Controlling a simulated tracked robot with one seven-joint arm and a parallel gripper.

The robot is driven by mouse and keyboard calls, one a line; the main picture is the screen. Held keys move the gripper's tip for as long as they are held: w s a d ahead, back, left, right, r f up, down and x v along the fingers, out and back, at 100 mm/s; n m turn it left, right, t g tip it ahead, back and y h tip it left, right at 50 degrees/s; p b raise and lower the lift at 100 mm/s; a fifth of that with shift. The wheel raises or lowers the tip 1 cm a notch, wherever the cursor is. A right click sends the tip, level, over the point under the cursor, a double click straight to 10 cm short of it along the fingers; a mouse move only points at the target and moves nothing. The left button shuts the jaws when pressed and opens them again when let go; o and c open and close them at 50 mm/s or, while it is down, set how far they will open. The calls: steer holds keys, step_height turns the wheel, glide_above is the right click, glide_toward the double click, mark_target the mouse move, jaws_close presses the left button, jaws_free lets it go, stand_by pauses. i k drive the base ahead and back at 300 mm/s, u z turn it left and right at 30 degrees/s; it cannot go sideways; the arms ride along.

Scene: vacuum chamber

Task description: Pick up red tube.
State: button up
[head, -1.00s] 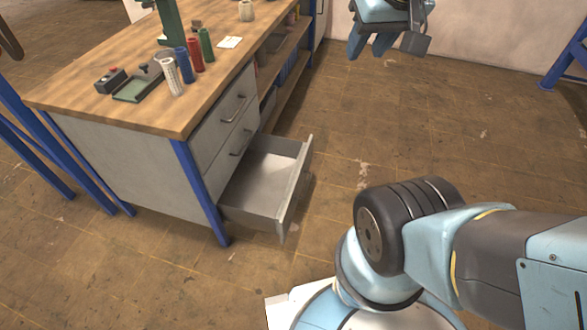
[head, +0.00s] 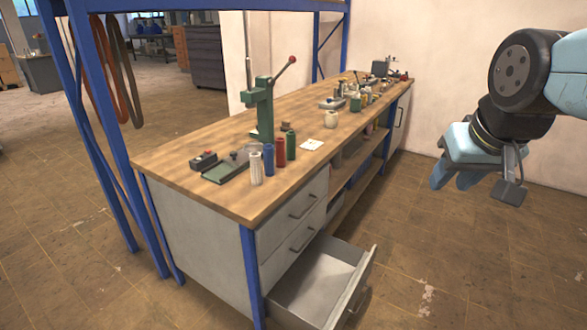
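The red tube (head: 280,153) stands upright on the wooden workbench top (head: 225,195), near the front edge. It is between a blue tube (head: 269,159) on its left and a green tube (head: 291,145) on its right. A white tube (head: 256,168) stands further left, nearer the edge. My gripper (head: 457,184) hangs in the air to the right of the bench, well apart from the tubes. Its fingers point down, and I see nothing held in it.
An open, empty-looking drawer (head: 318,284) juts out below the bench top on the right. A green press (head: 262,108) with a red-knobbed lever stands behind the tubes. A dark green tray (head: 225,172) lies left of them. The floor right of the bench is clear.

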mark_target(280, 142)
steer(key=u, duration=0.5)
steer(key=k, duration=1.3)
steer(key=u, duration=0.95)
steer(key=i, duration=1.65)
steer(key=z, duration=0.7)
steer(key=i, duration=0.65)
steer(key=z, duration=0.55)
steer(key=k, duration=0.75)
